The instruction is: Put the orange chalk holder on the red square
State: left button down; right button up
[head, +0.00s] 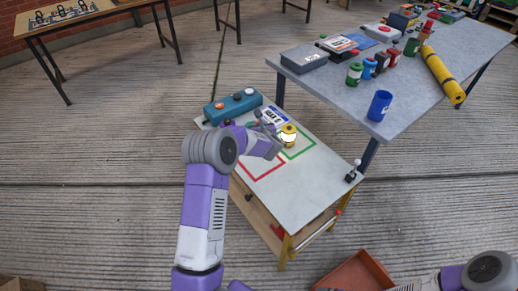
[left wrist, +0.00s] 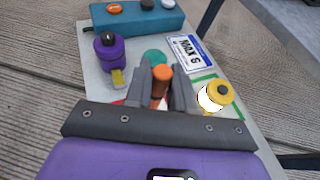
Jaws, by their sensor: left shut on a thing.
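The orange chalk holder (left wrist: 161,82) stands between the two dark fingers of my left gripper (left wrist: 160,90) in the left wrist view. The gripper is shut on it, over the small white-topped table. In the head view my left gripper (head: 269,129) covers the holder. I cannot tell whether its base touches the top. The red square (head: 262,170) is an outline on the near left part of this top, partly hidden by my arm. My right arm enters at the bottom right of the head view, but its gripper does not show.
A green square outline (head: 302,149) lies right of the red one, with a yellow bottle (head: 288,136) at it.

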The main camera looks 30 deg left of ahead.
pick_arm(q)
notch_tip(320, 180, down, 6)
jog(key=shift+f+b, duration=0.25)
jog(key=shift+b, duration=0.65)
jog(key=shift+f, duration=0.1)
jog(key=shift+f, duration=0.15)
jog(key=c, duration=1)
grip_release()
jog(key=shift+o, duration=0.2)
jog(key=shift+s+d+r, duration=0.15)
jog(key=shift+r, duration=0.15)
jog(key=p+v, duration=0.2)
jog(key=v, duration=0.9)
jog(key=shift+s+d, duration=0.15)
jog(key=shift+d, duration=0.1)
